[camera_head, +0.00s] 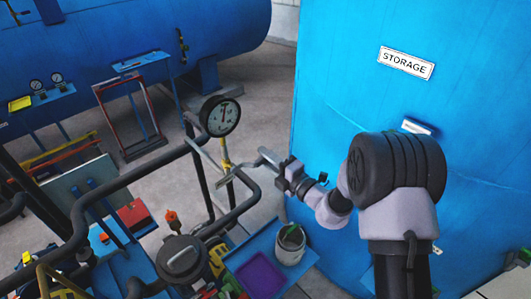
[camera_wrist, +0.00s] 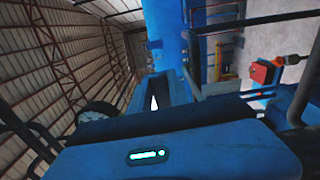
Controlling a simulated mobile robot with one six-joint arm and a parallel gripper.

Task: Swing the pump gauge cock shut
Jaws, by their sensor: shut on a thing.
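The pump gauge (camera_head: 220,116) has a round white dial in a dark rim and stands on a dark pipe. Below it is the gauge cock (camera_head: 226,157), a small yellow fitting with a thin pale lever beside it. My gripper (camera_head: 243,169) reaches in from the right at the height of the cock, its tip by the lever. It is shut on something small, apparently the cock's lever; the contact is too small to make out. In the wrist view my gripper (camera_wrist: 155,95) fills the middle, and its body hides the lever. A dark round shape, probably the gauge, shows at the left.
Dark pipes (camera_head: 120,185) run around the gauge stem. The blue storage tank (camera_head: 340,80) stands close behind my arm. Below are a purple tray (camera_head: 260,276), a grey pot (camera_head: 290,246) and a dark pump top (camera_head: 182,258). Open floor lies behind the gauge.

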